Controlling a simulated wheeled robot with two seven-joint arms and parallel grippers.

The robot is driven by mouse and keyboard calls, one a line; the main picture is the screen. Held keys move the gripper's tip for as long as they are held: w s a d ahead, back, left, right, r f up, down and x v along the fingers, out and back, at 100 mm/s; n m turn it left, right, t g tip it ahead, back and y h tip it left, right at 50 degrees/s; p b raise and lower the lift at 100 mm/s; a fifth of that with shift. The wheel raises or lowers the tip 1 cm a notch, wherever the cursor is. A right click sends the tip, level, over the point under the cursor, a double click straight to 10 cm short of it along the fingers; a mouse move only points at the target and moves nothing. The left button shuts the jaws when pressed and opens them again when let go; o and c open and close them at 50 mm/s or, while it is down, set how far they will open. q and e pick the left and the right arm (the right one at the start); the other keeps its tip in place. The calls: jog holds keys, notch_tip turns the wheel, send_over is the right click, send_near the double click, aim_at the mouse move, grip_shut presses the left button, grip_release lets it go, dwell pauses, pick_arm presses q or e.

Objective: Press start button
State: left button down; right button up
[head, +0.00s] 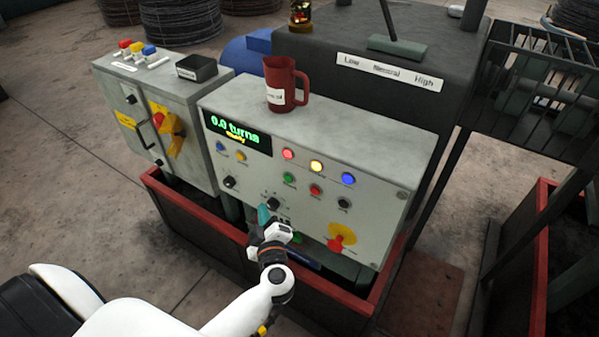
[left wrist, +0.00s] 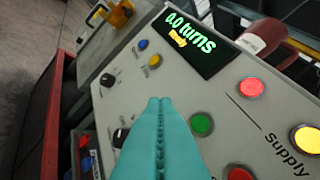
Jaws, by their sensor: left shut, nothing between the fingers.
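The grey control panel (head: 375,205) faces me, with a lit display (head: 238,131) reading "0.0 turns" and a smaller yellow line that looks like "Ready". A green button (head: 289,178) sits below a lit red lamp; it also shows in the left wrist view (left wrist: 202,124), right of my fingers. I cannot read a start label. My left gripper (head: 263,212) has teal fingers, shut and empty, in front of the panel's lower left. In the left wrist view its fingertips (left wrist: 160,103) are left of the green button; contact cannot be told. My right gripper is not in view.
A red button (head: 315,190), black knobs (head: 230,182) and a red emergency knob (head: 336,243) on yellow share the panel. A red jug (head: 285,85) stands on top. A red-rimmed trough (head: 365,300) lies below. A second cabinet (head: 150,90) stands left.

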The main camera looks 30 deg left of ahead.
aim_at(289, 178)
pick_arm(q)
jog(key=shift+r, duration=0.2)
jog(key=w+b, duration=0.3)
jog(key=w, duration=0.5)
jog(key=shift+w+d, duration=0.35)
jog(key=shift+w, duration=0.05)
jog(key=shift+w, duration=0.1)
dwell(1.9)
jog(key=shift+w, duration=0.3)
